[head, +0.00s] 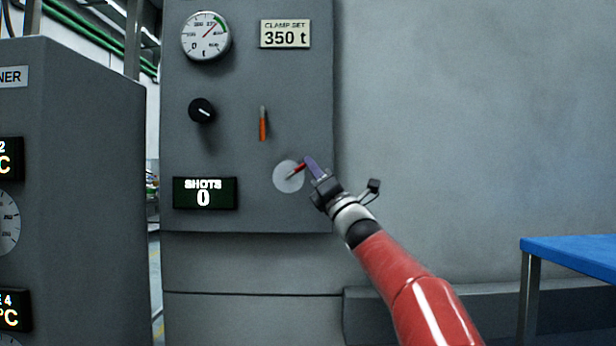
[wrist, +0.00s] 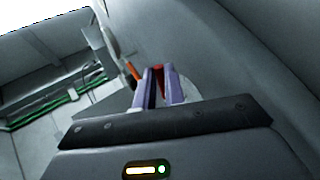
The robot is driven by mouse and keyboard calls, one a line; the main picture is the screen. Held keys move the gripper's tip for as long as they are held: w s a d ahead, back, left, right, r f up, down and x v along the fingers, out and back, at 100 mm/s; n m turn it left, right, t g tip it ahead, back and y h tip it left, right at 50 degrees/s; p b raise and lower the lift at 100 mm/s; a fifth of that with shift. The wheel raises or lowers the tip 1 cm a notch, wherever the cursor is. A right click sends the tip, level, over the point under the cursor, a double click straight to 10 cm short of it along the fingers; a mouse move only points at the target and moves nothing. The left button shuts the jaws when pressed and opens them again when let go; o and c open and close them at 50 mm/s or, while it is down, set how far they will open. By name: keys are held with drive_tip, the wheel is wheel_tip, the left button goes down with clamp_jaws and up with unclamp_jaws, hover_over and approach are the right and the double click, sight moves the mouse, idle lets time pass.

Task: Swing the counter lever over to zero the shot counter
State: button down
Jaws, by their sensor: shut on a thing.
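The counter lever (head: 299,168) is a short red handle on a pale round disc (head: 284,181), low on the right of the grey panel. It points up and to the right. My gripper (head: 308,163) reaches in from the lower right, and its purple fingers are shut on the lever's outer end. In the wrist view the red lever (wrist: 158,74) shows between the two purple fingers (wrist: 160,84). The shot counter (head: 204,194) left of the lever is a dark display reading SHOTS 0. The fingers hide the lever's tip in the head view.
A black knob (head: 202,110), a round gauge (head: 206,37) and a CLAMP SET 350 t plate (head: 285,34) are higher. A grey cabinet (head: 90,130) stands left; a blue-topped table (head: 575,252) stands right.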

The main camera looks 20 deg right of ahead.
idle(0.4)
drive_tip(key=c, duration=1.5)
unclamp_jaws()
drive_tip(key=shift+f, duration=0.1)
drive_tip(key=shift+b+v, duration=1)
drive_tip(key=shift+v, duration=2.9)
